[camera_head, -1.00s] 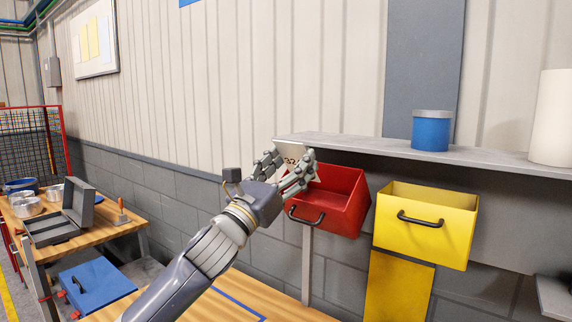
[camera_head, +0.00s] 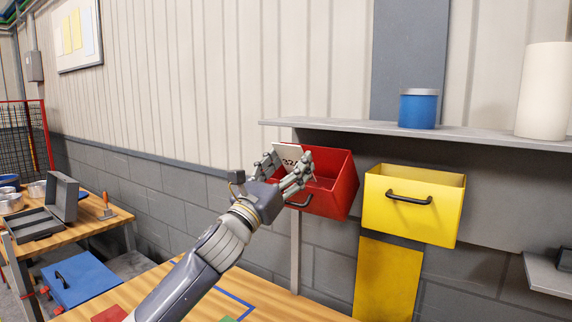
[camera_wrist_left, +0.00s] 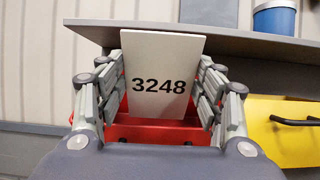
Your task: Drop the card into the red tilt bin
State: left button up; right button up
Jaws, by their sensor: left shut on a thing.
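The white card (camera_wrist_left: 160,65) with the number 3248 stands upright between the fingers of my left gripper (camera_wrist_left: 160,100) in the left wrist view. In the head view the card (camera_head: 287,152) shows just beyond the fingers of my left gripper (camera_head: 283,170), which is shut on it. The red tilt bin (camera_head: 338,188) is tipped open under the shelf. The gripper and card are at its left part, in front of its opening. In the wrist view red bin (camera_wrist_left: 160,132) shows below and behind the card. I cannot tell whether the card's lower edge is inside the bin. My right gripper is not in view.
A grey shelf (camera_head: 420,132) runs just above the bins and holds a blue can (camera_head: 418,109) and a white roll (camera_head: 545,90). A yellow bin (camera_head: 410,215) hangs to the right of the red one. A wooden bench (camera_head: 265,302) lies below.

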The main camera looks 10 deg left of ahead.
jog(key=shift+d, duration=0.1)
pick_arm(q)
jog(key=o, duration=0.9)
jog(key=shift+c, duration=0.2)
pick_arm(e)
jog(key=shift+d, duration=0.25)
pick_arm(q)
jog(key=shift+f, duration=0.1)
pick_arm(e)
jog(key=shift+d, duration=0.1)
pick_arm(q)
jog(key=v, duration=1.2)
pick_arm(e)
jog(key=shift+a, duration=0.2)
pick_arm(q)
jog(key=shift+f, duration=0.1)
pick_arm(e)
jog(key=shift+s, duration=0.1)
